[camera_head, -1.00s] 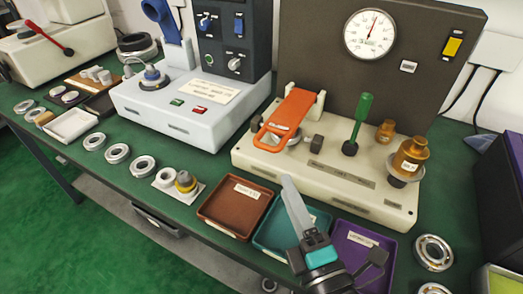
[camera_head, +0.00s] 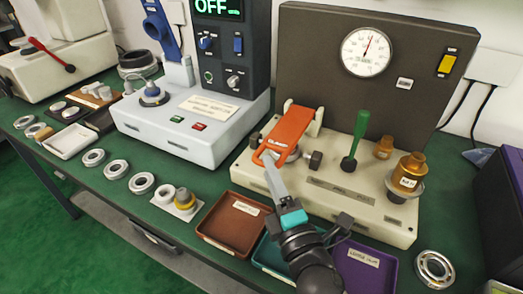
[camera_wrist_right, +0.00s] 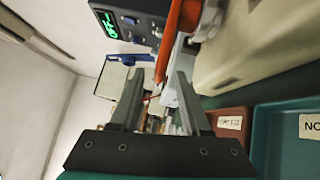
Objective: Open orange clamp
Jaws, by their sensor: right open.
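The orange clamp (camera_head: 291,126) is a flat handle labelled CLAMP on the beige test machine (camera_head: 360,200), lying tilted down toward the front. My right gripper (camera_head: 268,160) has its fingertips at the clamp's lower front end. In the right wrist view the two fingers (camera_wrist_right: 157,82) are apart, and the orange clamp (camera_wrist_right: 169,42) shows edge-on just beyond and roughly between the tips. I cannot tell whether they touch. My left gripper is out of view.
A green-handled lever (camera_head: 358,138) and brass parts (camera_head: 409,172) stand right of the clamp. Brown (camera_head: 232,222), teal and purple (camera_head: 365,265) trays lie in front, under my right arm. A grey-white machine (camera_head: 190,125) stands left.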

